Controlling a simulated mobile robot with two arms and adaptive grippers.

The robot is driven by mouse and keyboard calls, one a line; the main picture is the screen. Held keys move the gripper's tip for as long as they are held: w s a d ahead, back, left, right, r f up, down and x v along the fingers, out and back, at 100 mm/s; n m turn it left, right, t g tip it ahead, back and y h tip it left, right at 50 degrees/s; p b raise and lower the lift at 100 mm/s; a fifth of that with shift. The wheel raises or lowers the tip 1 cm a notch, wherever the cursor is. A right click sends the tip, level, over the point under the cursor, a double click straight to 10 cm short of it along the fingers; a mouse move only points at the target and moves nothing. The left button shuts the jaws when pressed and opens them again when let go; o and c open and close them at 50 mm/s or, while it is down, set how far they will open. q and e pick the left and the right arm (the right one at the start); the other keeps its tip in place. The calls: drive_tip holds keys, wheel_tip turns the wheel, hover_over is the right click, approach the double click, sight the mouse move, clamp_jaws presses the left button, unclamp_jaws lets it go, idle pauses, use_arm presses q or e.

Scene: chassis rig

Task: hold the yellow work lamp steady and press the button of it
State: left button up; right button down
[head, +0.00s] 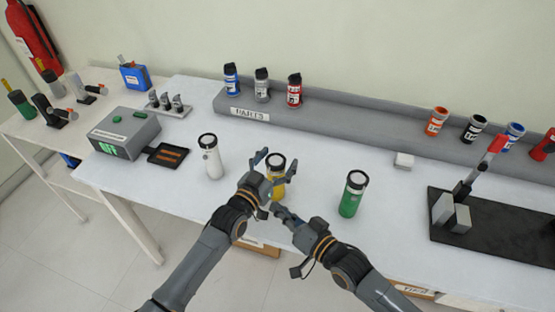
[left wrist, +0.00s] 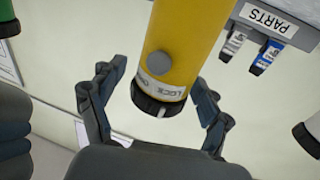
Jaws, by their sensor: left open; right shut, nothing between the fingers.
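The yellow work lamp (head: 277,192) stands on the white table, partly hidden behind my left gripper in the head view. In the left wrist view the lamp (left wrist: 185,35) appears large, with a grey round button (left wrist: 158,63) on its yellow body and a dark end cap. My left gripper (head: 274,165) is open, its fingers on either side of the lamp; I cannot tell whether either touches it. My right gripper (head: 281,212) is shut and empty, just in front of the lamp's lower part and below the left gripper.
A white lamp (head: 211,157) stands to the left and a green lamp (head: 351,196) to the right. A grey box (head: 125,135) is at the left, and a black base (head: 490,235) with a red-handled lever at the right. The grey parts shelf (head: 350,119) runs behind.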

use_arm(q)
drive_tip(key=shift+s, duration=0.1)
drive_tip(key=v, duration=1.2)
